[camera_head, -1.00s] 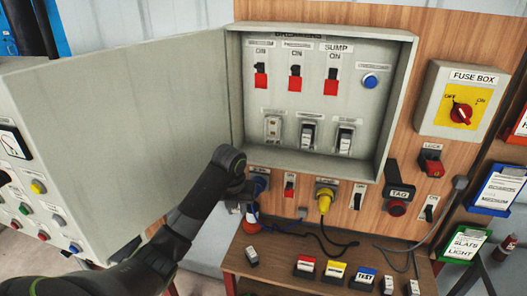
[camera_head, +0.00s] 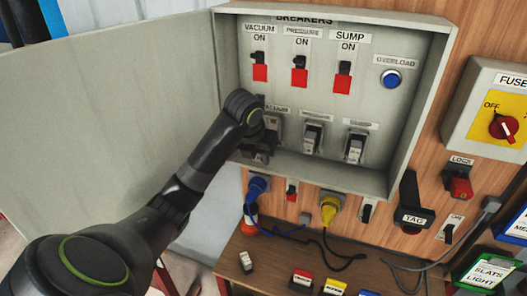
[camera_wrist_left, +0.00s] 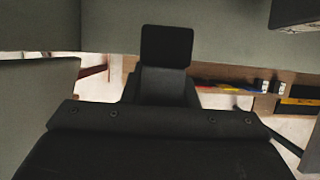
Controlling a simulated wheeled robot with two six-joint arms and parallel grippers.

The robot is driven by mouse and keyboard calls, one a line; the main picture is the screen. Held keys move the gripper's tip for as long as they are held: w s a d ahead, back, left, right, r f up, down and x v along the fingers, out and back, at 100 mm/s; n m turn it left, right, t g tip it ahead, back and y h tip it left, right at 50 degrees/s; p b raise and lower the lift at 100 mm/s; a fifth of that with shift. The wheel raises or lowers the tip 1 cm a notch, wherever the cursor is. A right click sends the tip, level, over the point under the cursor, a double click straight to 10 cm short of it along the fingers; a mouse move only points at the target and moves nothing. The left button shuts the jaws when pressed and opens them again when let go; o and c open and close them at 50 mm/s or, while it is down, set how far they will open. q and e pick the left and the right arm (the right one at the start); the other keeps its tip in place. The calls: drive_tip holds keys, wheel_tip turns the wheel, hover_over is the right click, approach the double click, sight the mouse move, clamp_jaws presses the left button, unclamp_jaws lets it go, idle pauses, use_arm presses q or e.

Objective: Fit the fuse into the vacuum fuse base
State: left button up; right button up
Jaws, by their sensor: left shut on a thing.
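My left gripper (camera_head: 263,145) is at the lower left of the open breaker cabinet, in front of the vacuum fuse base (camera_head: 276,122). It is shut on the fuse, which the wrist and fingers mostly hide. I cannot tell whether the fuse touches the base. In the left wrist view the dark gripper (camera_wrist_left: 167,45) fills the middle, and no fuse can be made out there. My right gripper is not in view.
The pressure fuse base (camera_head: 312,137) and sump fuse base (camera_head: 355,147) each hold a fuse to the right. The cabinet's lower lip (camera_head: 310,176) runs under the gripper. The open door (camera_head: 110,130) stands left. A loose fuse (camera_head: 246,262) lies on the bench.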

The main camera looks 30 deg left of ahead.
use_arm(q)
drive_tip(key=shift+s+r, duration=0.15)
drive_tip(key=shift+s, duration=0.15)
drive_tip(key=shift+w+a, duration=0.15)
drive_tip(key=shift+w, duration=0.6)
drive_tip(key=shift+w+a, duration=0.15)
drive_tip(key=shift+w, duration=0.55)
drive_tip(key=shift+w+a+b, duration=0.25)
drive_tip(key=shift+w+b, duration=0.05)
drive_tip(key=shift+w, duration=0.7)
drive_tip(key=shift+w+a, duration=0.1)
drive_tip(key=shift+w, duration=0.4)
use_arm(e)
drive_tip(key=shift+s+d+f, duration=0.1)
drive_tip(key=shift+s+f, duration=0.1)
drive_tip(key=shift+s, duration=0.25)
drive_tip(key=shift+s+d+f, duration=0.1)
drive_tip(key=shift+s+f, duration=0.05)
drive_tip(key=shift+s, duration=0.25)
use_arm(q)
drive_tip(key=shift+p, duration=0.35)
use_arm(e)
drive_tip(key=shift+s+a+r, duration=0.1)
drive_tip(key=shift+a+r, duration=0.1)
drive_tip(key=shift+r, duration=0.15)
